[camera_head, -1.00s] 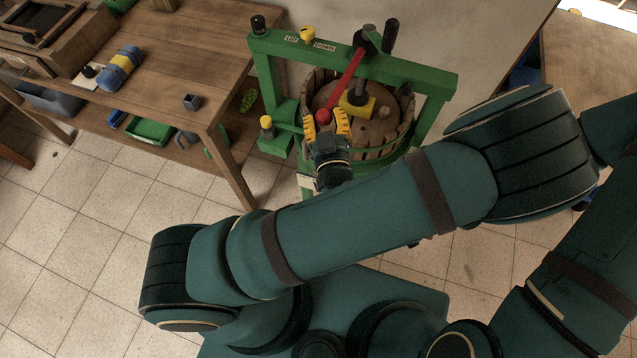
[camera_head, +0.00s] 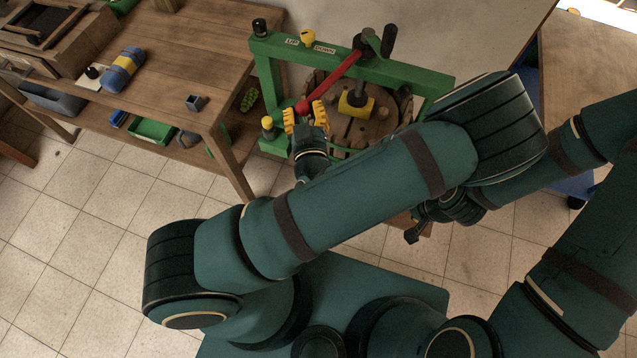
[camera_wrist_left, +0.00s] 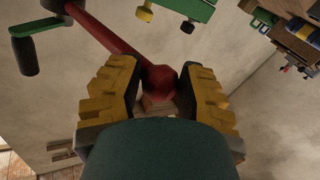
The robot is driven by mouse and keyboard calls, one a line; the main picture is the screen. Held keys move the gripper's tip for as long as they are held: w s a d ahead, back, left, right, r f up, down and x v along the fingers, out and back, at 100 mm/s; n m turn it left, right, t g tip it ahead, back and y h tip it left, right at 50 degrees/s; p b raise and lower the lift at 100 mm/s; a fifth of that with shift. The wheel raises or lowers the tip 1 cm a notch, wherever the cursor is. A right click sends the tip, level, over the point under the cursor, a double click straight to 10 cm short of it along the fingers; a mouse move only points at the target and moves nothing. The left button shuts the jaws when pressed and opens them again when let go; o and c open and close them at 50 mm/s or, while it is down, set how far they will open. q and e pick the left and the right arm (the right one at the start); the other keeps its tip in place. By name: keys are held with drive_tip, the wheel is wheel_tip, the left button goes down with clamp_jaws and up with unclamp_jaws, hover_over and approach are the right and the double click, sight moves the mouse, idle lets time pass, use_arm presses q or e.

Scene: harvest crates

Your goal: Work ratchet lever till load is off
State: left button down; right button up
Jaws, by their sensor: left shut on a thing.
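The red ratchet lever (camera_head: 334,82) slants from the hub at the top of the green press frame (camera_head: 420,76) down to the left, ending in a red ball knob (camera_head: 302,107). My left gripper (camera_head: 305,117) has its yellow fingers closed around the knob. In the left wrist view the knob (camera_wrist_left: 160,82) sits between the two ribbed finger pads of the left gripper (camera_wrist_left: 160,92). The slatted wooden tub with its round lid (camera_head: 375,128) stands inside the frame, a yellow block (camera_head: 355,104) on the lid. My right gripper (camera_head: 413,234) shows dark and small below my left arm.
A wooden workbench (camera_head: 190,75) stands to the left, with a blue and yellow roll (camera_head: 122,68) on it and a green tray (camera_head: 152,131) on the shelf below. A black crank handle (camera_head: 389,38) rises by the hub. Tiled floor lies open at left.

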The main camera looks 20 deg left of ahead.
use_arm(q)
drive_tip(key=shift+w+a, duration=0.25)
drive_tip(key=shift+a, duration=0.35)
drive_tip(key=shift+w+a, duration=0.25)
drive_tip(key=shift+a, duration=0.3)
drive_tip(key=shift+d, duration=0.1)
drive_tip(key=s+d+b, duration=0.1)
drive_tip(key=s+d, duration=0.1)
drive_tip(key=d, duration=0.5)
drive_tip(key=shift+d, duration=0.45)
drive_tip(key=d, duration=0.7)
drive_tip(key=shift+w+d, duration=0.2)
drive_tip(key=shift+w, duration=0.05)
drive_tip(key=shift+f, duration=0.15)
